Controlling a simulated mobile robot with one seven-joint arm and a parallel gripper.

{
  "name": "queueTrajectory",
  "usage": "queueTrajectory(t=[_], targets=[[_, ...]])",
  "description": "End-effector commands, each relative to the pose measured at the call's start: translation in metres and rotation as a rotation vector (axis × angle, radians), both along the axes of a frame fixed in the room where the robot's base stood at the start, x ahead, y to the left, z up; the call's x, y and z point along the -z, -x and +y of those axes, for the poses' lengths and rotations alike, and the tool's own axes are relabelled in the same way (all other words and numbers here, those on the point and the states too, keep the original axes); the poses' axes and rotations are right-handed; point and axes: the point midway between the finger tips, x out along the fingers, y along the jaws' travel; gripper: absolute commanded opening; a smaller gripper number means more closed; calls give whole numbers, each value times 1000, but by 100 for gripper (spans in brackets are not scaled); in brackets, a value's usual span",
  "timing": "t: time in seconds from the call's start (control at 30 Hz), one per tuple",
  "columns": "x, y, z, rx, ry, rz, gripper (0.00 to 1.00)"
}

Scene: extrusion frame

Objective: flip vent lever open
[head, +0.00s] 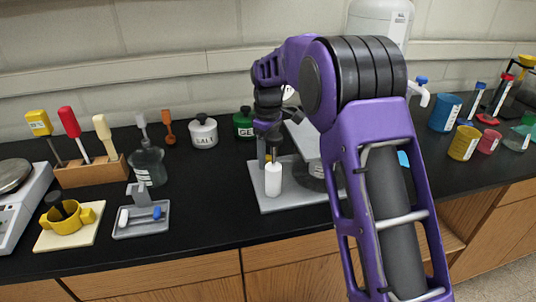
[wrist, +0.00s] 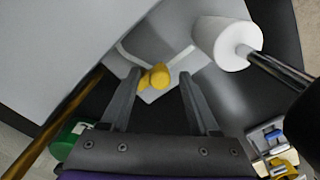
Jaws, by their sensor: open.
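A small yellow knob-like part (wrist: 155,77), which looks like the vent lever, sits on a light grey piece in the wrist view. My gripper (wrist: 160,76) is open, and the yellow part shows between its two fingertips, with nothing held. I cannot tell how far beyond the tips it lies or whether they touch. A white cylindrical grip (wrist: 228,44) on a metal rod is just right of the fingers. In the head view the grip (head: 273,180) stands over the grey base plate (head: 275,207) of a bench device, which my arm partly hides.
A salt jar (head: 203,133) and a green jar (head: 243,124) stand behind the device. A grey tray (head: 142,228) and a cream board with a yellow cup (head: 66,222) lie to the left. Coloured beakers (head: 464,142) stand at right. Black counter is clear left of the plate.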

Motion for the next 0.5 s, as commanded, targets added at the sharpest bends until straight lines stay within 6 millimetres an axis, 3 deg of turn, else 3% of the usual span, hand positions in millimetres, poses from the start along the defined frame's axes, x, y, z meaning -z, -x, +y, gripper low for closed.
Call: queueTrajectory(t=[0.07, 0.4, 0.5], targets=[[0, 0, 0, 0, 0, 0, 60], [0, 0, 0, 0, 0, 0, 0], [0, 0, 0, 0, 0, 0, 0]])
